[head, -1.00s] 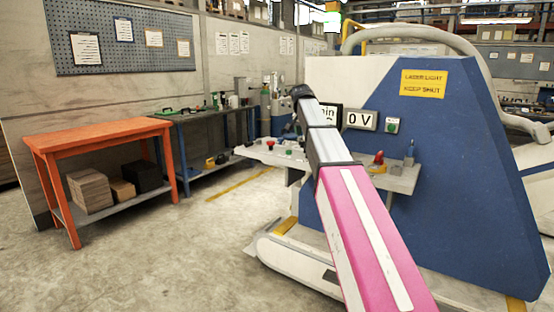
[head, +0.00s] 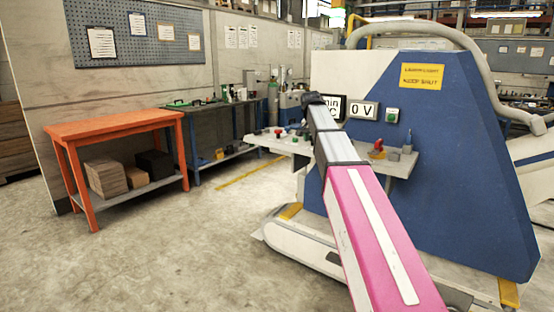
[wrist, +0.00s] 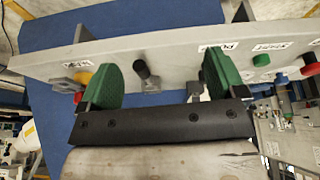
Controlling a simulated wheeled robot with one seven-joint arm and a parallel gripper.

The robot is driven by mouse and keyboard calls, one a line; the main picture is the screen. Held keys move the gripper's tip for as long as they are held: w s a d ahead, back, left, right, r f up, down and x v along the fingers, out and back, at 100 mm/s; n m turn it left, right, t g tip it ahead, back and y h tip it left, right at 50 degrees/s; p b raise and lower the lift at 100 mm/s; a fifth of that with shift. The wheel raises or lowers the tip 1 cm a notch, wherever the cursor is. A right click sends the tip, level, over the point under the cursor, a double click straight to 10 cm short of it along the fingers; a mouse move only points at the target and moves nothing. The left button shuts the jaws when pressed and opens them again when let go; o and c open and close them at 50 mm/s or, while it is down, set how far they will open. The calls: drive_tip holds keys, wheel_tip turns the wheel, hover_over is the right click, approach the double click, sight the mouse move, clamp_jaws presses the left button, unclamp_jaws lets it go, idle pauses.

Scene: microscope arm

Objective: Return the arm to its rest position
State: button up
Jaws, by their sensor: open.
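My arm, pink and silver, reaches forward from the bottom of the head view toward a control shelf on a blue and white machine (head: 450,160). My gripper is hidden behind the arm there. In the wrist view my gripper (wrist: 162,76) is open, with two green-padded fingers apart and nothing held. A black-knobbed lever (wrist: 145,74) on the grey control shelf (wrist: 180,45) shows between the fingers in the picture. I cannot tell how far it is from them. The shelf also shows in the head view (head: 402,166).
A green button (wrist: 262,60) and a red knob (wrist: 311,69) are right of the fingers. An orange table (head: 115,123) with boxes stands at the left, a dark workbench (head: 205,125) behind it. The floor (head: 170,250) in front is clear.

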drive_tip(key=s+d+f+n+g, duration=0.1)
drive_tip(key=s+f, duration=0.4)
drive_tip(key=f, duration=0.4)
drive_tip(key=s+f+n+y, duration=0.1)
drive_tip(key=s+f, duration=0.3)
drive_tip(key=f, duration=0.4)
drive_tip(key=s+d+f+n+g, duration=0.1)
drive_tip(key=s+f+n, duration=0.1)
drive_tip(key=s+f, duration=0.5)
drive_tip(key=s+f+n+g+y, duration=0.1)
drive_tip(key=s+f+n, duration=0.1)
drive_tip(key=s+f, duration=1.4)
wheel_tip(320, 180, down, 2)
drive_tip(key=shift+s+f+n+y, duration=0.15)
drive_tip(key=shift+s+n+y, duration=0.15)
drive_tip(key=shift+s+n, duration=0.1)
